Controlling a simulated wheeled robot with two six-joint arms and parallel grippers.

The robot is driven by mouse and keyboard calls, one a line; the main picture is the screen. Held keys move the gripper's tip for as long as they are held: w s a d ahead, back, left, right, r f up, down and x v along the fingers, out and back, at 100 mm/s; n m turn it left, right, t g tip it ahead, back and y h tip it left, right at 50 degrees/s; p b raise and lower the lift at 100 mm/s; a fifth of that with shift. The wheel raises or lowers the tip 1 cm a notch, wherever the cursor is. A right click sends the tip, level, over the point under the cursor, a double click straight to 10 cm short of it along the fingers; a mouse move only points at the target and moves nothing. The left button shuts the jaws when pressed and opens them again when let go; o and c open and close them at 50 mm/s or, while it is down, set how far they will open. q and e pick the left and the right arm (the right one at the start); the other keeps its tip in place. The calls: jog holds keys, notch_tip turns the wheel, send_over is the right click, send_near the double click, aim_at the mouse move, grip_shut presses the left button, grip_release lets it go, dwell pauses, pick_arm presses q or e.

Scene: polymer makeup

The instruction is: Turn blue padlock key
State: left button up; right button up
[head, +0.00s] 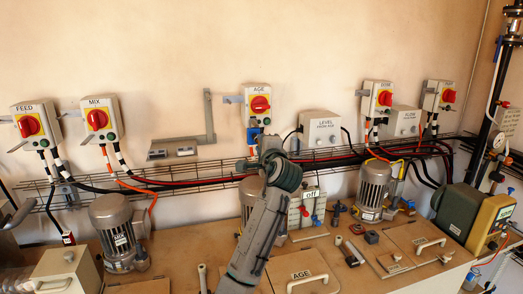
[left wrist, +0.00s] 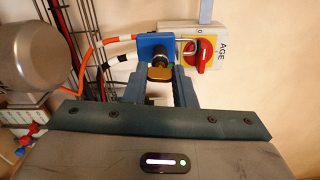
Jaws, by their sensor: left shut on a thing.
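The blue padlock (head: 254,131) hangs below the AGE switch box (head: 257,100), under its red rotary knob. In the left wrist view the padlock (left wrist: 148,44) hangs by its shackle (left wrist: 190,47) beside the red knob (left wrist: 205,54). A brass-coloured key (left wrist: 159,73) sticks out of the padlock's lower face towards me. My left gripper (left wrist: 158,88) has its two fingers on either side of the key and is shut on it. In the head view my left gripper (head: 268,146) reaches up to just below the padlock, hiding the key. My right gripper is not in view.
Cables and a wire tray (head: 190,170) run along the wall behind. A grey motor (head: 250,198) stands close by my left arm, with an "off" valve panel (head: 305,207) to the right. FEED (head: 37,125) and MIX (head: 102,119) switch boxes hang at left.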

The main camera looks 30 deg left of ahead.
pick_arm(q)
jog(key=shift+f+n+b, duration=0.1)
jog(key=shift+n+b, duration=0.2)
jog(key=shift+n, duration=0.3)
jog(key=o, duration=1)
jog(key=b+v, duration=0.4)
jog(key=v, duration=0.7)
